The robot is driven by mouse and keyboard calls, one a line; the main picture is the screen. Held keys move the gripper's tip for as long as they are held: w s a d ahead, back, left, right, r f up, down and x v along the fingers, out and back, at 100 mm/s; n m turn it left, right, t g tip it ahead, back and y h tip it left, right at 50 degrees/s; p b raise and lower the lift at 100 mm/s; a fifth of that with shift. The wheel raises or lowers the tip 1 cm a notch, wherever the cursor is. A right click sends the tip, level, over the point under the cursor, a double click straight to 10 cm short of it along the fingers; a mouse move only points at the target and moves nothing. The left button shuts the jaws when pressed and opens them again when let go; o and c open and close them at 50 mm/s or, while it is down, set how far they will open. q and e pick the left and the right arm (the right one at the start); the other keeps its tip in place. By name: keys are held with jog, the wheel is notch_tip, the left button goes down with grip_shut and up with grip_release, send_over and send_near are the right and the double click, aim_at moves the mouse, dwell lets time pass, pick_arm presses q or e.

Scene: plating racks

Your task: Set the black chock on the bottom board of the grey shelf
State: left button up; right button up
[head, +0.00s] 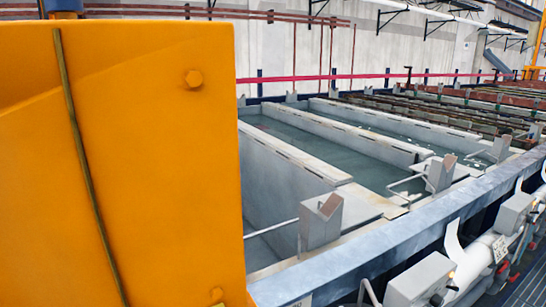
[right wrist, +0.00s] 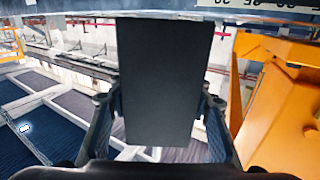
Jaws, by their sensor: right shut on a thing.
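The black chock (right wrist: 164,62) is a dark upright block in the middle of the right wrist view. My right gripper (right wrist: 160,108) is shut on it, with one finger against each side. The chock's upper end reaches a grey-blue edge along the top of that view. I cannot tell whether they touch, or whether this edge belongs to the grey shelf. I cannot make out the grey shelf or its bottom board for certain in either view. My left gripper is not in view.
A large orange panel (head: 150,160) fills the left of the head view, hiding what is behind it. Long tanks with pale walls (head: 290,155) lie beyond a grey rail (head: 400,240). An orange structure (right wrist: 282,110) stands right of the chock in the right wrist view.

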jog(key=s+d, duration=0.1)
jog(key=s, duration=0.1)
jog(key=shift+s+d+f+h, duration=0.3)
jog(key=shift+s+d+f, duration=0.05)
jog(key=shift+f, duration=0.05)
jog(key=s+f, duration=0.3)
jog(key=s, duration=0.5)
